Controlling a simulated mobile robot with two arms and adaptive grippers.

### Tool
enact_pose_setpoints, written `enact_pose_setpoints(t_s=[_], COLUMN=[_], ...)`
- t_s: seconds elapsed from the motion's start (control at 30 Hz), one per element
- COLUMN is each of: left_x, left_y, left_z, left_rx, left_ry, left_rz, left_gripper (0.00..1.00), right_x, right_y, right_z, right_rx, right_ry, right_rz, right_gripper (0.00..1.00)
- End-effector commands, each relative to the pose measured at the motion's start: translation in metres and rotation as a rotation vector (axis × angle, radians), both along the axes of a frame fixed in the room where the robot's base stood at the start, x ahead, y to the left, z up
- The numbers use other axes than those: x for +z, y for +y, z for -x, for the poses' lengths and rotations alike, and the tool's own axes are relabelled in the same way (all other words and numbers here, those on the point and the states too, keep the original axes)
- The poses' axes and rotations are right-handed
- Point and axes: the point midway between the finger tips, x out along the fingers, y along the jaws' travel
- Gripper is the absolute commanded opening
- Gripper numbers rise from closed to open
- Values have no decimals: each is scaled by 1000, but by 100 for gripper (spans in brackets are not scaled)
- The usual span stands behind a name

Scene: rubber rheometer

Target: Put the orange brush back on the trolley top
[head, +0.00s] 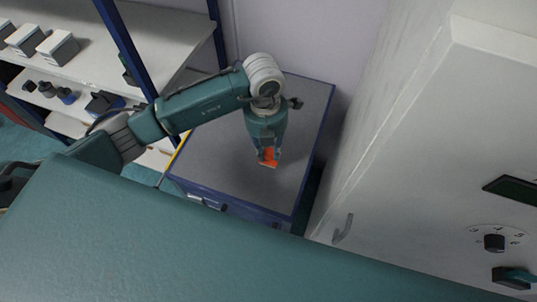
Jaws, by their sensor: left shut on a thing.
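My left arm comes in from the left and reaches over the trolley, whose grey top (225,155) has a blue rim. My left gripper (268,158) points down over the right-hand part of that top. It is shut on the orange brush (269,155), and only a small orange part shows between and below the fingers. The rest of the brush is hidden by the gripper. I cannot tell whether the brush touches the top. My right gripper is not in view.
A shelf rack (120,40) with white boxes (58,47) and small dark items stands at the left. A large white cabinet (430,130) with a dial (494,243) stands close on the right. The trolley top around the gripper looks bare.

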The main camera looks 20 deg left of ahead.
Motion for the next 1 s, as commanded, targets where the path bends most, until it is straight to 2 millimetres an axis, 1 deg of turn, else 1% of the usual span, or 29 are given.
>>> enact_pose_setpoints(t_s=[0.07,0.33,0.43,0.6,0.63,0.7,1.0], left_x=[-5,-41,-46,-47,-47,-47,-45], left_y=[-1,-1,0,0,0,0,0], left_z=[0,1,0,0,0,0,0], left_rx=[-1,0,-2,-2,-2,-2,-2], left_ry=[0,1,-1,-1,0,0,-1], left_rz=[1,1,1,0,0,0,1], left_gripper=[3,3,3,3,30,42,42], right_x=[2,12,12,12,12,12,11], right_y=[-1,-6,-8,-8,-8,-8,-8], right_z=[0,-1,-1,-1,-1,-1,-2], right_rx=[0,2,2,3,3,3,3], right_ry=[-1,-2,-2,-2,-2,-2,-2], right_rz=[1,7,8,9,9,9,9], right_gripper=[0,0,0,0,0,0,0])
